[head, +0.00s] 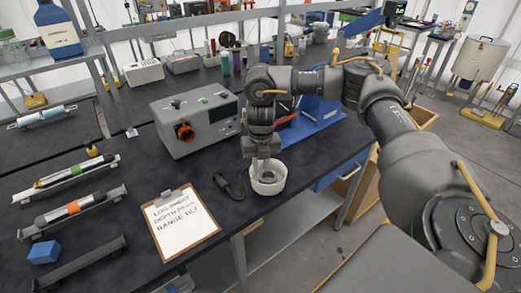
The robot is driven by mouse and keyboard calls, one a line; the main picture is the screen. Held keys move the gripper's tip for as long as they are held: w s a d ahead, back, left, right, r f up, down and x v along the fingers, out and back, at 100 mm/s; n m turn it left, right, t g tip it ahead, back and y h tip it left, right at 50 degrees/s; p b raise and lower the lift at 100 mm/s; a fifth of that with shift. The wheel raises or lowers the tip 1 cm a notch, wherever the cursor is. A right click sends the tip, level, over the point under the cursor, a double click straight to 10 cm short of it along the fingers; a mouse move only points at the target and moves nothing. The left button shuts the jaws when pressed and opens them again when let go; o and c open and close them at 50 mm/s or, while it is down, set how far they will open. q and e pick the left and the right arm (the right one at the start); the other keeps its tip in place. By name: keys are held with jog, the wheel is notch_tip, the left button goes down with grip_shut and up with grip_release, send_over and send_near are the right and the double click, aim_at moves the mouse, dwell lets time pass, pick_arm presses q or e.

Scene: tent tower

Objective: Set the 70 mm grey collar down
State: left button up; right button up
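The pale grey collar (268,188), a short thick ring, shows upright near the front edge of the dark bench. My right gripper (264,170) points straight down over it, with its fingertips at the ring's opening. The tips are partly hidden by the ring, so I cannot tell whether they grip its wall. I also cannot tell whether the collar touches the bench top or hangs just above it. My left gripper is not in view.
A dark handheld piece with a cable (229,187) lies just left of the collar. A clipboard (180,222) lies to the front left, and a grey instrument box (198,122) stands behind. A blue stand (315,120) is behind right. The bench edge is close on the right.

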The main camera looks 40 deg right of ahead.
aim_at(261, 177)
notch_tip(261, 177, up, 8)
jog(key=shift+a+f, duration=0.1)
dwell(0.7)
